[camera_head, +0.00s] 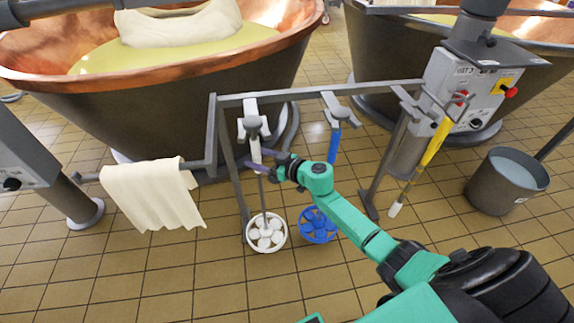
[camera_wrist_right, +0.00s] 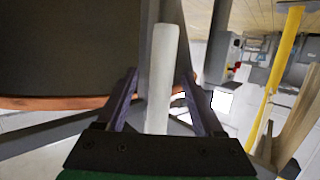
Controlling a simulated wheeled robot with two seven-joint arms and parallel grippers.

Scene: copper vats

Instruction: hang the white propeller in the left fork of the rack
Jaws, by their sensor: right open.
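The white propeller hangs upright at the left fork (camera_head: 251,102) of the rack. Its round white head (camera_head: 266,233) is low, near the floor, with a grey rod rising from it. Its white handle (camera_head: 254,124) reaches up to the fork; exactly how it sits in the prongs is too small to tell. My right gripper (camera_head: 262,163) is open at the lower handle. In the right wrist view the white handle (camera_wrist_right: 160,70) stands between the two spread fingers, with gaps on both sides. My left gripper is not in view.
A blue propeller (camera_head: 319,225) hangs at the middle fork, and a yellow-handled tool (camera_head: 436,142) at the right. A white cloth (camera_head: 152,196) hangs on the rack's left bar. Copper vats (camera_head: 150,110) stand behind. A grey bucket (camera_head: 507,184) is at right. The front floor is clear.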

